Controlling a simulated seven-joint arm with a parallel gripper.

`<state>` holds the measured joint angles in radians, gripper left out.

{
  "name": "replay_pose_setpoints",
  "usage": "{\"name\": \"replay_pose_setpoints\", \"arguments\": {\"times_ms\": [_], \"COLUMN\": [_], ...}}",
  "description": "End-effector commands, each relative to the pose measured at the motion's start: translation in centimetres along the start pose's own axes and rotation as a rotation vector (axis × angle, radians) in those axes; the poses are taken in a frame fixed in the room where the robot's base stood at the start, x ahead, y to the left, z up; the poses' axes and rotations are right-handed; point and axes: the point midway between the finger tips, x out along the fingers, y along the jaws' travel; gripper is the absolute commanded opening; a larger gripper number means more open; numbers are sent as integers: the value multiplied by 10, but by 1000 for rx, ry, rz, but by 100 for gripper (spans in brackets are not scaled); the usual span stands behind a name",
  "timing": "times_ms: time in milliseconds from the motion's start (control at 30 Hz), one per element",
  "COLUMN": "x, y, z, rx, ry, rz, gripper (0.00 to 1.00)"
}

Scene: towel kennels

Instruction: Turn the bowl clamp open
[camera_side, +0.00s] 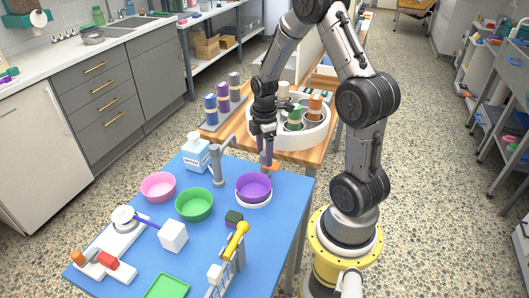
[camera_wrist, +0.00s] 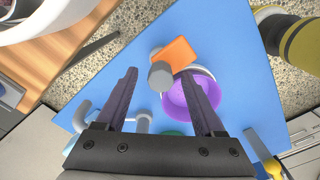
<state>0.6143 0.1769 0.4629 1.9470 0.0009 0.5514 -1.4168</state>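The purple bowl (camera_side: 253,187) sits in a white ring holder (camera_side: 254,203) on the blue table. The clamp shows as an orange piece (camera_side: 271,167) just behind the bowl. In the wrist view, its orange plate (camera_wrist: 181,53) lies beside a grey round knob (camera_wrist: 160,76), next to the purple bowl (camera_wrist: 186,103). My gripper (camera_side: 269,161) points down close above the clamp. In the wrist view, my gripper (camera_wrist: 158,74) is open, its dark fingers on either side of the knob. I cannot tell whether they touch it.
A grey tap (camera_side: 218,165) and water bottle (camera_side: 195,153) stand left of the clamp. A pink bowl (camera_side: 158,187), green bowl (camera_side: 194,204) and yellow-handled brush (camera_side: 237,240) are nearby. A white round container (camera_side: 316,134) stands on the wooden table behind.

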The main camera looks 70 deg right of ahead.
Motion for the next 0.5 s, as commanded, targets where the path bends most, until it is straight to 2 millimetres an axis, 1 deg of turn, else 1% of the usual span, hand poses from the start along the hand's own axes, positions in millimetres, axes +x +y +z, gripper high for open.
{"name": "replay_pose_setpoints", "arguments": {"times_ms": [267, 367, 467, 500], "x": [-2, -10, -26, -34], "y": [0, 0, 1, 1], "z": [0, 0, 0, 0], "rx": [1, 1, 1, 1], "ry": [-1, 0, 0, 0], "rz": [-1, 1, 4, 4], "gripper": [69, 69, 69, 69]}}
